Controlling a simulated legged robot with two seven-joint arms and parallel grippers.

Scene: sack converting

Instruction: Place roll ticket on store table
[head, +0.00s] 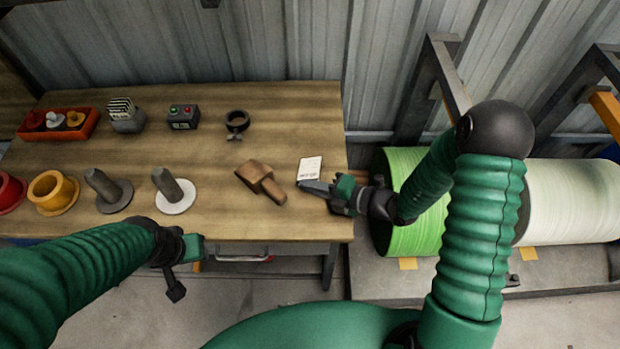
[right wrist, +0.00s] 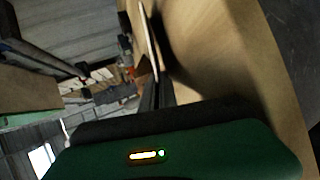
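The roll ticket (head: 309,168), a small white card with print, shows at the right end of the wooden table (head: 215,165). My right gripper (head: 312,187) is at the ticket's near edge, low over the tabletop. In the right wrist view the ticket (right wrist: 149,40) is a thin edge-on strip reaching out from my closed fingers (right wrist: 157,92), beside the table surface. The fingers appear shut on it; whether it touches the table is unclear. My left gripper (head: 178,272) is in front of the table's near edge, away from the ticket; its finger opening is unclear.
A brown wooden tool (head: 262,182) lies just left of the ticket. A black ring clamp (head: 236,123), a button box (head: 183,116), a red tray (head: 58,135) and several spindles and flanged spools stand farther left.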

